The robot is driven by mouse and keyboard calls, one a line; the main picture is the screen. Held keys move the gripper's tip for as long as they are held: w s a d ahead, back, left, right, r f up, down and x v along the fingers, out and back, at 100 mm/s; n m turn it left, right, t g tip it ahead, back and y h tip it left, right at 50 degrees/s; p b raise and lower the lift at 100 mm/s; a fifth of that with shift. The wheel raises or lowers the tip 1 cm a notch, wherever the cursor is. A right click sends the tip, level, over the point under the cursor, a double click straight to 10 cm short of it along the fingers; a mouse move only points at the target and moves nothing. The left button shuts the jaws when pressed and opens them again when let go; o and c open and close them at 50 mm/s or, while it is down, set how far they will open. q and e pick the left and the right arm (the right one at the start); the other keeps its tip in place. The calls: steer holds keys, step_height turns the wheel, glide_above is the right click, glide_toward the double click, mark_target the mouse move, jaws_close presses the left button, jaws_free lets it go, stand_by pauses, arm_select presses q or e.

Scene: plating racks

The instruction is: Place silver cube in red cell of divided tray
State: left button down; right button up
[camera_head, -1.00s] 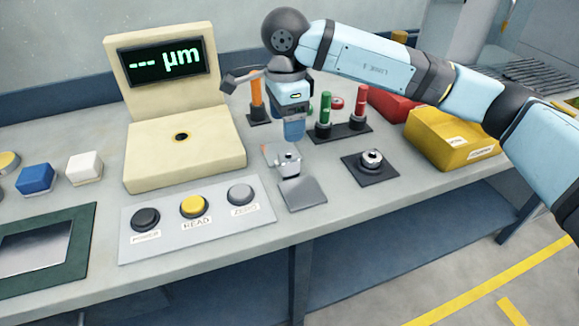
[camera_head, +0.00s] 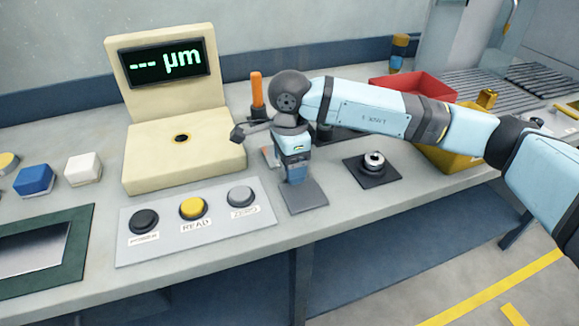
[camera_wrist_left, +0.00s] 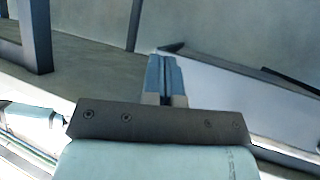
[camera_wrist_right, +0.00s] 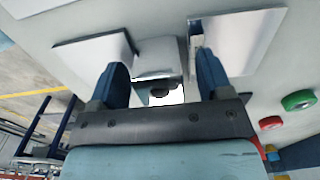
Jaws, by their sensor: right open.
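My right gripper (camera_head: 296,178) points down over the small silver fixture in front of the beige gauge. In the right wrist view, its two open blue fingers (camera_wrist_right: 168,75) are on either side of a silver metal block (camera_wrist_right: 156,58); I cannot tell whether they touch it. The block is mostly hidden behind the gripper in the head view. I see no clear divided tray; a red bin (camera_head: 392,82) stands at the back right, partly behind my arm. My left gripper (camera_wrist_left: 163,80) shows only in the left wrist view, its fingers together with nothing visible between them.
The beige gauge (camera_head: 185,155) stands left of the gripper, with a button panel (camera_head: 150,245) in front. An orange-handled tool (camera_head: 257,90) is behind. A round part on a black pad (camera_head: 375,170) sits right, near a yellow bin (camera_head: 432,155). The flat plate (camera_head: 308,198) lies near the table edge.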

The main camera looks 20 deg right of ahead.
steer(key=shift+r, duration=0.1)
jaws_close()
